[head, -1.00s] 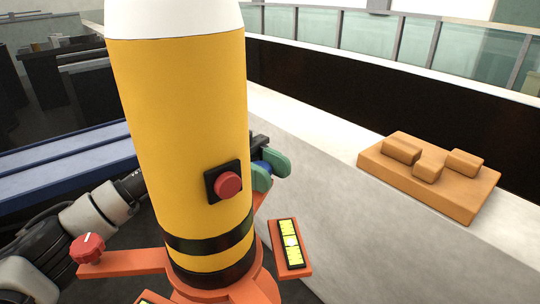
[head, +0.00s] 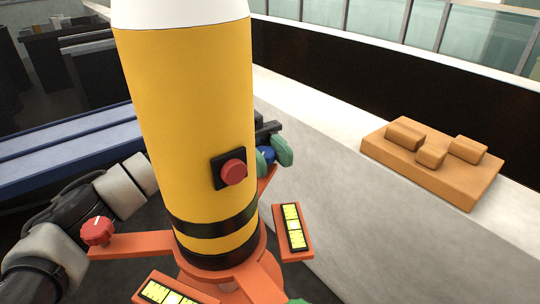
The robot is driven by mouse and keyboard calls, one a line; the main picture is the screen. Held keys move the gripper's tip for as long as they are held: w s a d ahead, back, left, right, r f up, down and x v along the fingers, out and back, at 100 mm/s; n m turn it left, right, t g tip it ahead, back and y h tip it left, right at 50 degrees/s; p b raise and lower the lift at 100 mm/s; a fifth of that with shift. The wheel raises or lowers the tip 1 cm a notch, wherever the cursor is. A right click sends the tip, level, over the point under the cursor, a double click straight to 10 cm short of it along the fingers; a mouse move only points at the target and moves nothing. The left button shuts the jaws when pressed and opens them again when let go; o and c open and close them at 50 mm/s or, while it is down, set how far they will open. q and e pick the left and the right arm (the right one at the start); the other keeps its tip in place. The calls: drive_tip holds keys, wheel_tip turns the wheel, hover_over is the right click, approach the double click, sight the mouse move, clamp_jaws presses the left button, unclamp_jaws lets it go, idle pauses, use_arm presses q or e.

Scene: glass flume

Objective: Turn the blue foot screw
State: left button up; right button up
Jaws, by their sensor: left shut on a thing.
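The blue foot screw (head: 267,153) shows only in part, behind the right side of the yellow cylinder (head: 190,120). My left arm comes in from the left and passes behind the cylinder. My left gripper (head: 270,157), with green fingers, is shut on the blue foot screw, one finger on each side. The near finger is partly hidden by the cylinder.
A red knob (head: 97,231) sits on the left orange leg (head: 140,244). Two yellow levels (head: 295,227) (head: 165,292) lie on orange plates. A red button (head: 233,172) is on the cylinder. An orange block model (head: 440,180) rests on the pale ledge (head: 345,130) at right.

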use_arm(q)
drive_tip(key=o, duration=0.9)
drive_tip(key=shift+o, duration=0.2)
use_arm(e)
drive_tip(key=shift+f, duration=0.15)
